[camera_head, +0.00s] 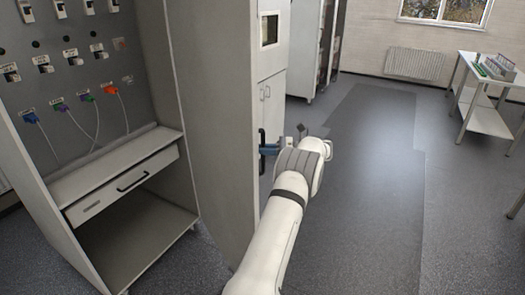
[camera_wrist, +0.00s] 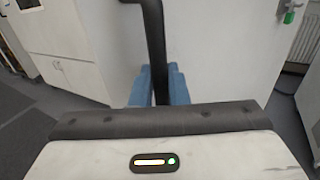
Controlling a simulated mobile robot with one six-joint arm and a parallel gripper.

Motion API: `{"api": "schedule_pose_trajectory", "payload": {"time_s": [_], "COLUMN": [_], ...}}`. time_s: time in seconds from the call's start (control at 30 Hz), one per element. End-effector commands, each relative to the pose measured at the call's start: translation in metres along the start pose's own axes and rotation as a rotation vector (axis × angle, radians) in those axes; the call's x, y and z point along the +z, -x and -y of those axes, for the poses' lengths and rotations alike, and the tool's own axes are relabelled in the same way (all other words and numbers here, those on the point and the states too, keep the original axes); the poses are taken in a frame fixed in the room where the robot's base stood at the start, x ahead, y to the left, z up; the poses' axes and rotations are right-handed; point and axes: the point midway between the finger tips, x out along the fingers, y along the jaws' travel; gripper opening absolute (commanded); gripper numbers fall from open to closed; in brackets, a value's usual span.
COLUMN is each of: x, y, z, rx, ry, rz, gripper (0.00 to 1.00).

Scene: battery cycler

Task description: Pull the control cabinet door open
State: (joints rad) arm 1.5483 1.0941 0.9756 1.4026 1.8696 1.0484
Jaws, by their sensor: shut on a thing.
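The control cabinet (camera_head: 95,200) stands at the left in the head view, its front uncovered. A tall grey-white panel, which looks like its door (camera_head: 215,130), stands out from the cabinet's right side. It also shows as a pale surface in the wrist view (camera_wrist: 225,50). The black door handle (camera_head: 262,150) is on the panel's far side. My gripper (camera_head: 268,150) has blue fingers and is shut on this handle. In the wrist view the upright handle bar (camera_wrist: 156,45) runs down between the blue fingers (camera_wrist: 157,86).
Inside the cabinet are a panel with coloured plugs (camera_head: 60,108) and a drawer (camera_head: 125,185). White cupboards (camera_head: 270,100) stand behind the door. A table (camera_head: 485,85) with a rack is at the back right. The grey floor (camera_head: 375,190) right of my arm is clear.

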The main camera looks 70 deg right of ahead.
Motion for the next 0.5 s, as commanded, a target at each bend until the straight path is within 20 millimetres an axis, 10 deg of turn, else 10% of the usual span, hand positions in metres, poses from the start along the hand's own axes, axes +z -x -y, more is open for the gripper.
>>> {"api": "schedule_pose_trajectory", "payload": {"time_s": [0.17, 0.2, 0.5], "x": [0.0019, 0.0018, 0.0007], "y": [-0.0035, -0.0039, -0.0044], "z": [-0.0001, -0.0002, -0.0006], "rx": [0.004, 0.005, 0.006], "ry": [0.002, 0.002, 0.001], "rz": [0.000, 0.000, 0.000], "gripper": [0.00, 0.17, 0.33]}}
